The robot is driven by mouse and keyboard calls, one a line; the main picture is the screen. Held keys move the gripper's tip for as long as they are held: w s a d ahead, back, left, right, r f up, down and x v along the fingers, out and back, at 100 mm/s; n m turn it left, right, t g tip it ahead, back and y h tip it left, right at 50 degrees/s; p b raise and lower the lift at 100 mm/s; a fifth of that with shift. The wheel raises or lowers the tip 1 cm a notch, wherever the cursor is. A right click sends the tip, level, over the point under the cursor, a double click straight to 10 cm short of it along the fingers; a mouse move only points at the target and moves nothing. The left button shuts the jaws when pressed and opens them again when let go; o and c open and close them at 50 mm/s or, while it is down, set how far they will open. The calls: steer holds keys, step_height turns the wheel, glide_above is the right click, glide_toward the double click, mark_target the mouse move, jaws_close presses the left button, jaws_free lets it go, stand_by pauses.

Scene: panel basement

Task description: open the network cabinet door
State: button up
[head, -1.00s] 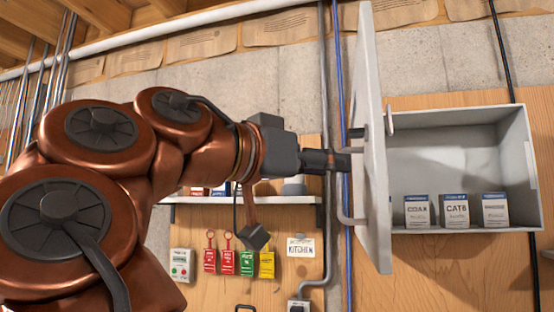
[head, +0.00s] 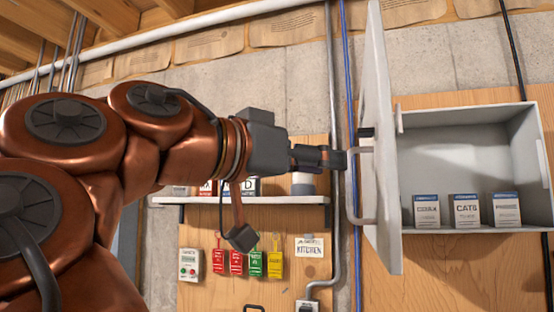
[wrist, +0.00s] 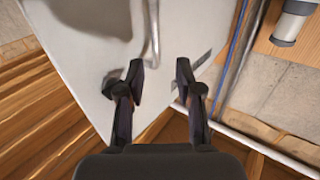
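The network cabinet (head: 468,165) is a grey box on the wooden panel, and its interior shows in the head view. Its grey door (head: 379,140) is swung wide open to the left, nearly edge-on. The bracket-shaped door handle (head: 362,221) is on the door's left-facing side. My gripper (head: 343,159) is just left of the handle. In the wrist view my gripper (wrist: 160,72) has its two fingers apart with nothing between the tips. The handle (wrist: 153,35) lies beyond them, against the door (wrist: 90,55); whether they touch is unclear.
Several small labelled boxes (head: 465,210) stand inside the cabinet. A blue cable (head: 355,255) and grey conduit (head: 336,245) run vertically left of the door. A shelf (head: 255,200) and coloured tags (head: 255,263) are below my arm.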

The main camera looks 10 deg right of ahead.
steer(key=shift+v, duration=1.5)
steer(key=shift+w+a, duration=0.1)
steer(key=shift+w, duration=0.05)
